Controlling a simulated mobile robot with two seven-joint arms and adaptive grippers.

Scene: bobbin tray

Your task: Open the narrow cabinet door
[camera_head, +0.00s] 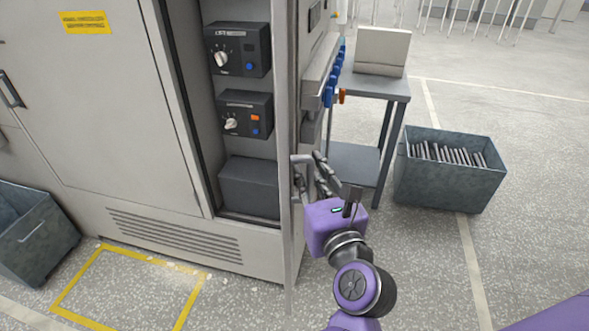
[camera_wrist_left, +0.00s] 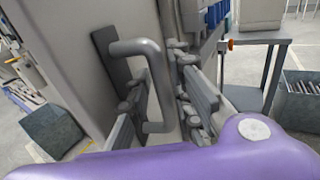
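The narrow cabinet door (camera_head: 287,240) stands swung out, seen nearly edge-on in the head view, and its compartment is open to view. Its grey bar handle (camera_wrist_left: 157,75) runs down the outer face in the left wrist view. My left gripper (camera_head: 313,170) is on the outer side of the door, at the handle. In the left wrist view its fingers (camera_wrist_left: 160,95) stand apart on both sides of the bar, with gaps visible, so it looks open around the handle. My right gripper is in neither view.
Inside the compartment are dark control boxes (camera_head: 238,50). The wide cabinet door (camera_head: 100,120) is shut. A grey side table (camera_head: 395,88) and a bin of rods (camera_head: 450,187) stand to the right. Another bin (camera_head: 35,240) is at left. Yellow-marked floor (camera_head: 130,290) in front is clear.

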